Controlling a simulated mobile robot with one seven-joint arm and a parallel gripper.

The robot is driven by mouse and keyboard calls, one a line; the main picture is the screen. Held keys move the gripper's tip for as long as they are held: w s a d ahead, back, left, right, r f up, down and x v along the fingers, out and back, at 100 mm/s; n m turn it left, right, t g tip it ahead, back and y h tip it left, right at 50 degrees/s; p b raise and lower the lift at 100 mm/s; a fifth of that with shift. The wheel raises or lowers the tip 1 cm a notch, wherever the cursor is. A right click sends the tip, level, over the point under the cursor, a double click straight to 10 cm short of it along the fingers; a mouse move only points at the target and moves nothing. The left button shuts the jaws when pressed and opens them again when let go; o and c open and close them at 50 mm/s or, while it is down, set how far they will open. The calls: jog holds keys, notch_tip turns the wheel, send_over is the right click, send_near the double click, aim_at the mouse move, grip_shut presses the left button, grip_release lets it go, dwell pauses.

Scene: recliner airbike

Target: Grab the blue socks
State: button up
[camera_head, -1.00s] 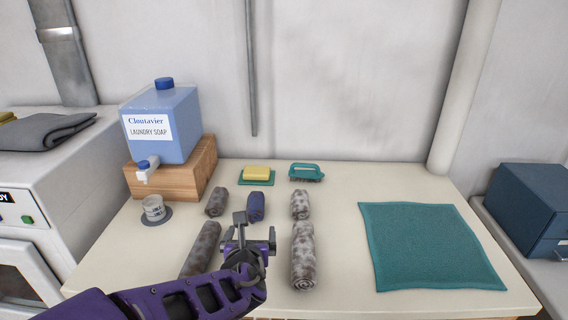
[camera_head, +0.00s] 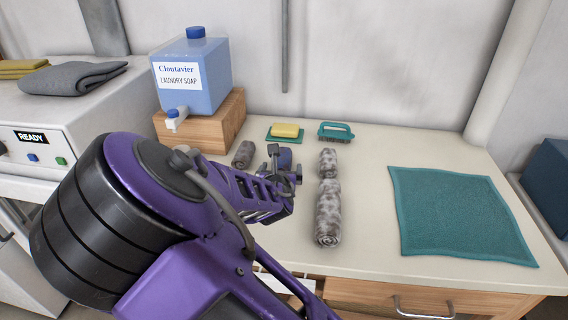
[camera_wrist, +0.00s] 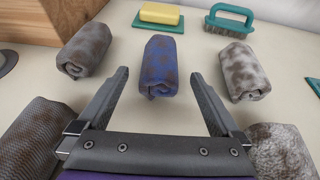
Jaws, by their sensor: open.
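The blue socks (camera_wrist: 161,66) are a rolled blue bundle with brownish patches, lying on the cream tabletop. In the wrist view they lie in the upper middle, just beyond and between the fingertips of my gripper (camera_wrist: 158,75). The fingers are spread wide and empty, not touching the socks. In the head view the blue socks (camera_head: 285,158) show only partly behind my gripper (camera_head: 284,165).
A grey-brown roll (camera_wrist: 86,49) lies left of the blue socks and a pale mottled roll (camera_wrist: 243,71) right. Larger rolls flank my gripper. Behind are a yellow sponge (camera_head: 285,130) and a teal brush (camera_head: 336,131). A teal cloth (camera_head: 455,213) lies right.

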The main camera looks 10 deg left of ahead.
jog(key=shift+b+x, duration=0.4)
jog(key=shift+x, duration=2.25)
jog(key=shift+d, duration=0.15)
jog(key=c, duration=1.2)
jog(key=shift+r, duration=0.15)
